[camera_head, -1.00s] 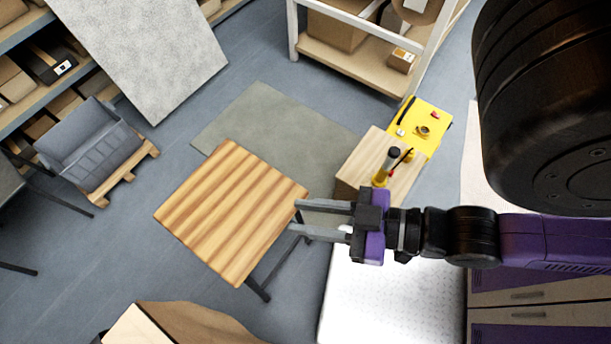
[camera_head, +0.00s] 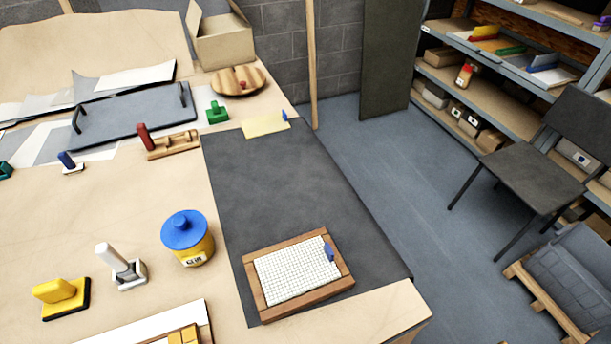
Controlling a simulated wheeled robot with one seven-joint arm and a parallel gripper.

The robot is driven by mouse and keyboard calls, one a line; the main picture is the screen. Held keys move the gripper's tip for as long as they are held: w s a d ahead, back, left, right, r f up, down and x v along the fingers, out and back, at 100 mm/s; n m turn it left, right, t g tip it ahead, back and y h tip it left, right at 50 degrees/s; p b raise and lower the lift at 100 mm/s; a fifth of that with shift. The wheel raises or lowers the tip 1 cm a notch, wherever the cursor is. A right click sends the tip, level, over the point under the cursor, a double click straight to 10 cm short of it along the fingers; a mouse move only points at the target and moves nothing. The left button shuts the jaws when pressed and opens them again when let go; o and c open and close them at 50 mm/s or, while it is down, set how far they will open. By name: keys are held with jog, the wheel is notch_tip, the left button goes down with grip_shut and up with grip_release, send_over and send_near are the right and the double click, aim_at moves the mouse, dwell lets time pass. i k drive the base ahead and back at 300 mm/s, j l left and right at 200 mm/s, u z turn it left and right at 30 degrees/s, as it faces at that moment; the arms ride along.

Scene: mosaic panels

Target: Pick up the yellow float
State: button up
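A float with a yellow handle and top on a dark base (camera_head: 60,298) lies on the pale wooden bench at the lower left of the head view. It looks like the yellow float. It sits flat, apart from the white-handled tool (camera_head: 121,265) to its right. My gripper is not in view now.
A blue-lidded yellow jar (camera_head: 187,238), a framed white mosaic panel (camera_head: 297,272) on a dark mat (camera_head: 270,185), and a tray with yellow tiles (camera_head: 183,335) share the bench. Red (camera_head: 166,144), green (camera_head: 217,112) and blue-handled (camera_head: 70,162) tools stand farther back. A chair (camera_head: 550,155) stands right.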

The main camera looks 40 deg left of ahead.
aim_at(60, 297)
jog(key=u, duration=0.45)
jog(key=k+u, duration=0.1)
jog(key=u, duration=0.75)
jog(key=j+u, duration=0.1)
jog(key=u, duration=0.35)
jog(key=j+u, duration=0.1)
jog(key=u, duration=0.3)
jog(key=i+j, duration=0.1)
jog(key=j, duration=0.85)
jog(key=i+j+z, duration=0.15)
jog(key=j, duration=0.75)
